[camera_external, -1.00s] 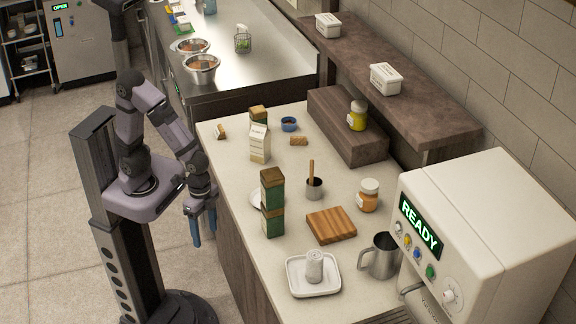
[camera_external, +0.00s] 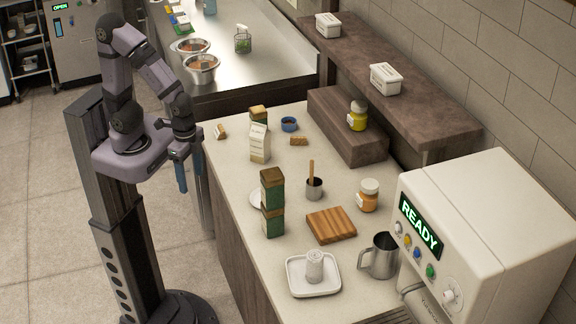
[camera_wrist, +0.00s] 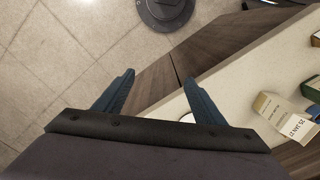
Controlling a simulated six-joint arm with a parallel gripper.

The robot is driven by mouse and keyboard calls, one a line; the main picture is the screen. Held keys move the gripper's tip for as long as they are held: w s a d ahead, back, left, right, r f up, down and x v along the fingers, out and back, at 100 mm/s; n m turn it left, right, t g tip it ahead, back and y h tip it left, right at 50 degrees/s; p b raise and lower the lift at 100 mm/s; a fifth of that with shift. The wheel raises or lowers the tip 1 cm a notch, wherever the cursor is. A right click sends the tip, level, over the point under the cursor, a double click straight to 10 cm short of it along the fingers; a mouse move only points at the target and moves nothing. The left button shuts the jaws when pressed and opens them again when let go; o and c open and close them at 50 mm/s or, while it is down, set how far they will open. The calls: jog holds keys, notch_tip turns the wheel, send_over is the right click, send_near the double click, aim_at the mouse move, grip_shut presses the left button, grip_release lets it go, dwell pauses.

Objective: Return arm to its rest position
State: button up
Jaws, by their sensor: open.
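My gripper (camera_external: 190,174) hangs with its blue fingers pointing down, just left of the counter's left edge. In the wrist view my gripper (camera_wrist: 157,95) has its two fingers spread apart with nothing between them. Below them are the counter's dark wooden side and the tiled floor. The gripper touches no object. My arm is bent at the elbow above its base.
The pale counter (camera_external: 225,165) holds a milk carton (camera_external: 259,143), stacked green boxes (camera_external: 272,203), a wooden board (camera_external: 331,226), a metal jug (camera_external: 381,256) and a white tray (camera_external: 300,288). A steel table with bowls (camera_external: 201,69) stands behind. Floor at the left is clear.

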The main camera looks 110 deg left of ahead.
notch_tip(320, 180, up, 6)
jog(key=p, duration=0.4)
notch_tip(320, 180, down, 6)
jog(key=b, duration=0.5)
jog(key=shift+r, duration=0.15)
dwell(0.4)
